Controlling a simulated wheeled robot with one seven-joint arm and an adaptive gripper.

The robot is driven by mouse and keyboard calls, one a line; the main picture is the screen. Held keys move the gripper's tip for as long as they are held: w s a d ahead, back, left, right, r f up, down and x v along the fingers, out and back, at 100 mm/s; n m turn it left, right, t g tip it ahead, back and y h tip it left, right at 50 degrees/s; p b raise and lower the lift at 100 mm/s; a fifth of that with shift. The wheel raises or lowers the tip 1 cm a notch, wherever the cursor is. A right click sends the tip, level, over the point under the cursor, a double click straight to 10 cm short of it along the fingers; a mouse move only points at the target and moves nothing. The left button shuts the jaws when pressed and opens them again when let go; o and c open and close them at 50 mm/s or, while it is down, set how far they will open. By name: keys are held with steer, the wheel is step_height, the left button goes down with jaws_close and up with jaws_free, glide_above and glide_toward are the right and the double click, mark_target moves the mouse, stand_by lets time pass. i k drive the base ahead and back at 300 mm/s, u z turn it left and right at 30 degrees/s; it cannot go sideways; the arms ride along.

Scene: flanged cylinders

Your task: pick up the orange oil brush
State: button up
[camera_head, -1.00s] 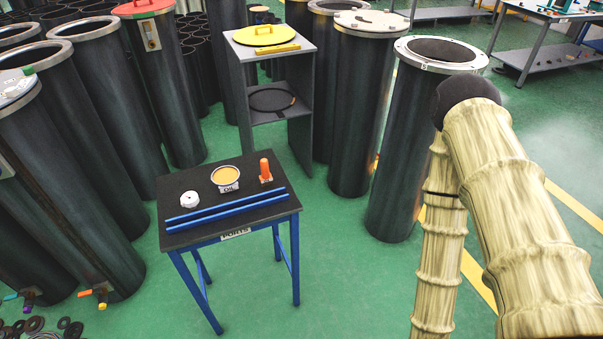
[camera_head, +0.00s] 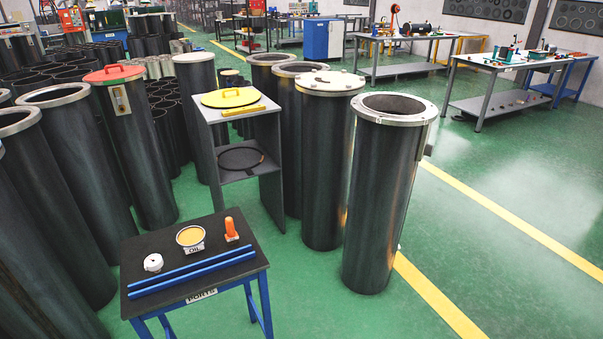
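The orange oil brush (camera_head: 231,229) stands upright on the black top of a small blue-legged table (camera_head: 140,250), near its back right corner. It is just right of a round bowl (camera_head: 190,236) labelled OIL with yellowish content. My gripper is not in view, and no part of my arm shows now.
A white roll (camera_head: 153,262) and two blue bars (camera_head: 192,272) lie on the same table. A grey shelf stand (camera_head: 207,150) with a yellow lid is behind it. Tall dark flanged cylinders (camera_head: 375,200) stand around the left, back and right. Green floor is free at right.

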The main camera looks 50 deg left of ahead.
mark_target(232, 237)
steer(key=z, duration=0.75)
steer(key=k, duration=1.2)
steer(key=u, duration=1.75)
